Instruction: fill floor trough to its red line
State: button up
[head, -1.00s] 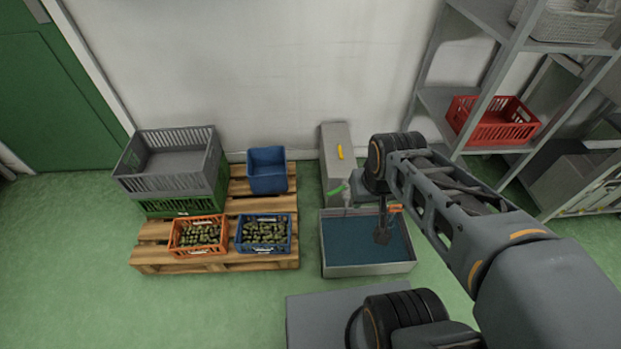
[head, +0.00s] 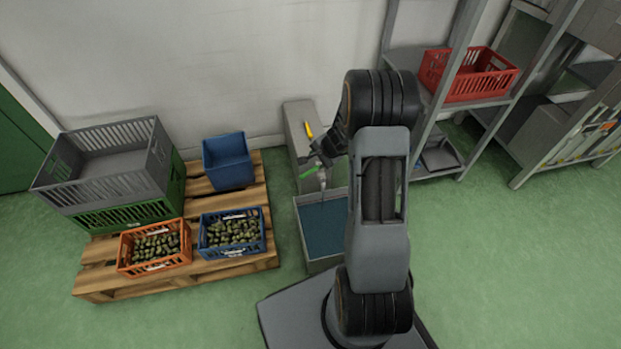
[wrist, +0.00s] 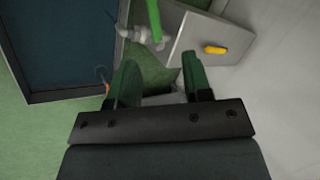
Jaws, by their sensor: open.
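The floor trough (head: 308,228) is a grey open tank holding dark blue water, partly hidden behind my arm. It also shows in the wrist view (wrist: 62,98), at upper left. I cannot make out its red line. A metal tap with a green lever (head: 308,172) sits at the trough's back; the lever also shows in the wrist view (wrist: 154,20). A grey box (head: 297,125) by the wall carries a yellow handle (wrist: 215,49). My gripper (head: 326,152) is open and empty near the tap; in the wrist view its fingers (wrist: 160,82) point towards the tap and box.
A wooden pallet (head: 180,265) on the left holds grey and green crates, a blue bin (head: 228,160), and orange and blue crates of olives. A metal shelf with a red crate (head: 470,75) stands at the right. The green floor at lower right is clear.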

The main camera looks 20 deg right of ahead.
jog(key=b, duration=0.1)
send_near(309, 173)
jog(key=shift+m, duration=0.4)
jog(key=b+x, duration=0.3)
jog(key=x, duration=0.5)
jog(key=shift+w+a+f+b, duration=0.1)
jog(key=shift+w+f+b, duration=0.1)
jog(key=shift+b, duration=0.1)
grip_shut()
